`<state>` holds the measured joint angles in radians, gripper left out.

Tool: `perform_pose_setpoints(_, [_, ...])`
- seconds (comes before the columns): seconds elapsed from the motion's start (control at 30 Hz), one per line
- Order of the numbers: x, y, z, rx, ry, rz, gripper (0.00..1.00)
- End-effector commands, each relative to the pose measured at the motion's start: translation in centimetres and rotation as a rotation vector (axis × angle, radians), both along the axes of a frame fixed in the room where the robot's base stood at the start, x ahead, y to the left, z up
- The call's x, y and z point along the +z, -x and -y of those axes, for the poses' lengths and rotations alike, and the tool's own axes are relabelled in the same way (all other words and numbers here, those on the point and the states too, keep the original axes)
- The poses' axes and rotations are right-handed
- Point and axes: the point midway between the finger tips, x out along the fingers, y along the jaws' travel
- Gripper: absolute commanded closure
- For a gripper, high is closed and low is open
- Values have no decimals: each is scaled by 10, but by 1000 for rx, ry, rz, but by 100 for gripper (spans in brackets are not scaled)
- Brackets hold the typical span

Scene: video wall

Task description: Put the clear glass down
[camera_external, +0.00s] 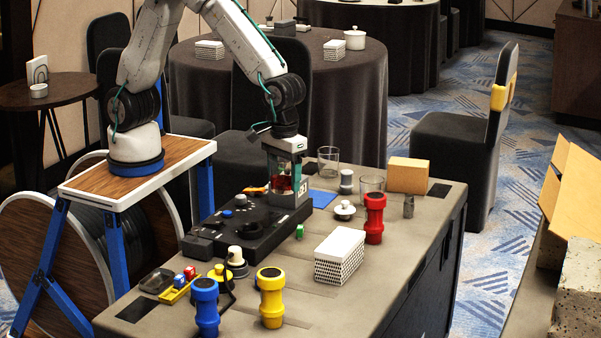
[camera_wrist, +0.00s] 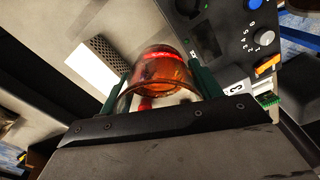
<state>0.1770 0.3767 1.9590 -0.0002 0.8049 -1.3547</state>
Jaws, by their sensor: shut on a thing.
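My gripper (camera_external: 286,166) points down over the right end of the black device (camera_external: 240,222) on the table. Its two green fingers are shut on a clear glass (camera_external: 283,184). In the wrist view the glass (camera_wrist: 160,78) sits between the fingertips of my gripper (camera_wrist: 161,88), with its round end facing away from the camera. Red-orange colour shows in or through the glass; I cannot tell which. Whether the glass touches the device below is hidden. Two other clear glasses stand on the table to the right, one farther back (camera_external: 328,162) and one nearer (camera_external: 371,187).
A red cylinder (camera_external: 374,218), a white patterned box (camera_external: 340,256), a white lidded dish (camera_external: 344,210) and a tan block (camera_external: 407,175) stand on the right. Blue (camera_external: 206,306) and yellow (camera_external: 271,297) cylinders stand in front. Bare tabletop (camera_external: 350,310) shows at front right.

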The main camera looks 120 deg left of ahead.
Motion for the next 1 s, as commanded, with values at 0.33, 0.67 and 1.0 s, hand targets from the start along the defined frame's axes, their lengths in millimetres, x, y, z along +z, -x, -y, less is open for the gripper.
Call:
perform_pose_setpoints(0.33, [-35, 0, -1, -1, 0, -1, 69])
perform_pose_setpoints(0.67, [-45, -57, 8, -1, 1, 2, 69])
perform_pose_setpoints(1.0, [-52, -134, 21, -1, 0, 0, 69])
